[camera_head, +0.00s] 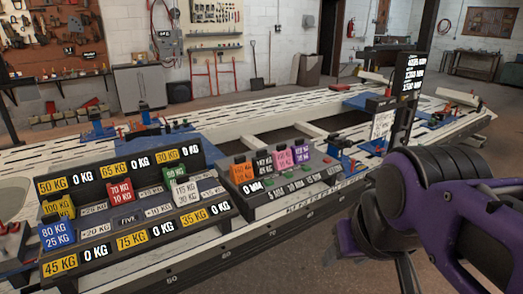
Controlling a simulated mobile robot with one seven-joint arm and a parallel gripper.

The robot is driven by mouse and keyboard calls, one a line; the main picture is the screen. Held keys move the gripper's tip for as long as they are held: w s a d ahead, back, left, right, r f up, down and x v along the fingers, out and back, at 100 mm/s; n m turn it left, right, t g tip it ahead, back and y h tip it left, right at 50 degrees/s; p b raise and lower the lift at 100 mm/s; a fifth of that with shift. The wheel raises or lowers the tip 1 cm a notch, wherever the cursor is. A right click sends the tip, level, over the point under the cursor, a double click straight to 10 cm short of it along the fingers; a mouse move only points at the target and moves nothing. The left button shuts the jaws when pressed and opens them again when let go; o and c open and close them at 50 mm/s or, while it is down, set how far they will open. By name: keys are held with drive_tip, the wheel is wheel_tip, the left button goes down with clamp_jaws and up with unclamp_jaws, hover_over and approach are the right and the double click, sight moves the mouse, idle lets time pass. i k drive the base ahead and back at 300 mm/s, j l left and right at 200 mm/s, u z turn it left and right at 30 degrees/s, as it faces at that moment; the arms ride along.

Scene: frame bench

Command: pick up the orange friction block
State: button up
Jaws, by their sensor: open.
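The orange friction block (243,172) stands upright at the left end of a row of small blocks on a dark rack (262,208), near the middle of the view. A dark block (264,164) stands close on its right. The orange block's lower part meets the rack, and a white-on-black label shows just below it. My gripper (376,262) is at the right, in front of the bench and well to the right of the orange block. Its jaws are open and apart from all the blocks; the fingers show only partly.
A pink block (283,158) and a purple block (301,152) stand further right in the row. A larger dark rack (150,238) at the left holds red, green, white, blue and yellow blocks. A post with a display (411,72) rises from the bench behind my arm.

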sight(241, 171)
drive_tip(key=i+l+u, duration=0.15)
drive_tip(key=i, duration=0.3)
drive_tip(key=i+l+u, duration=0.2)
drive_tip(key=i, duration=0.2)
drive_tip(key=i+l+u, duration=0.15)
drive_tip(key=i, duration=0.3)
drive_tip(key=l, duration=0.1)
